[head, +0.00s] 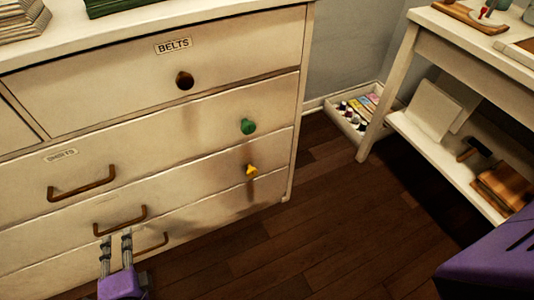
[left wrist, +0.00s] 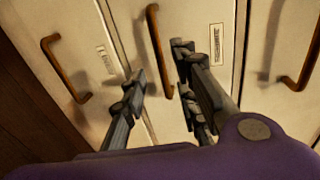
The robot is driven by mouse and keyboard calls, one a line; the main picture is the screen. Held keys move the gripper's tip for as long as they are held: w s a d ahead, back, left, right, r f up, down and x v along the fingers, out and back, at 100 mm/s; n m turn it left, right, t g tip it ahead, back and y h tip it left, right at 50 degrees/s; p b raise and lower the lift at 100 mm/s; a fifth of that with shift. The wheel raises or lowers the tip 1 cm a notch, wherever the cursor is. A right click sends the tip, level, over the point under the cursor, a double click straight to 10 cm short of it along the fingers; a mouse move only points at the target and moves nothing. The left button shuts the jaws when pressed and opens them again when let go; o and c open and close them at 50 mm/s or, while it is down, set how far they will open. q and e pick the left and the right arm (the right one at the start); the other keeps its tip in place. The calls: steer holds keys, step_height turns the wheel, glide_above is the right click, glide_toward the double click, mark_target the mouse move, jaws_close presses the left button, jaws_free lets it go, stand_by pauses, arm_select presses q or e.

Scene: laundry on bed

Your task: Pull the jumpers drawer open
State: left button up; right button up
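The cream chest of drawers (head: 200,60) fills the left of the head view, its drawers shut. I cannot read a jumpers label. The second-lowest drawer has a brown bar handle (head: 120,222) and a yellow knob (head: 251,170). My left gripper (head: 116,240) is in front of this handle, fingers towards the chest. In the left wrist view the gripper (left wrist: 158,82) is open, with the same handle (left wrist: 156,45) between its fingertips; I cannot tell whether they touch it. A label (left wrist: 216,45), unreadable, is beside the right finger. My right gripper is not in view.
The bottom drawer's handle (head: 152,243) is close by the left gripper. Above are a drawer with a green knob (head: 248,126) and the belts drawer (head: 173,45). A white table (head: 433,45) and floor tray (head: 350,125) are to the right. Wood floor (head: 300,240) between is clear.

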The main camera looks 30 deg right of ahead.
mark_target(121, 227)
arm_select(q)
steer(key=w, duration=0.4)
steer(key=w+f, duration=0.1)
steer(key=w, duration=0.1)
steer(key=shift+w+d+f, duration=0.1)
steer(key=shift+w, duration=0.2)
jaws_close()
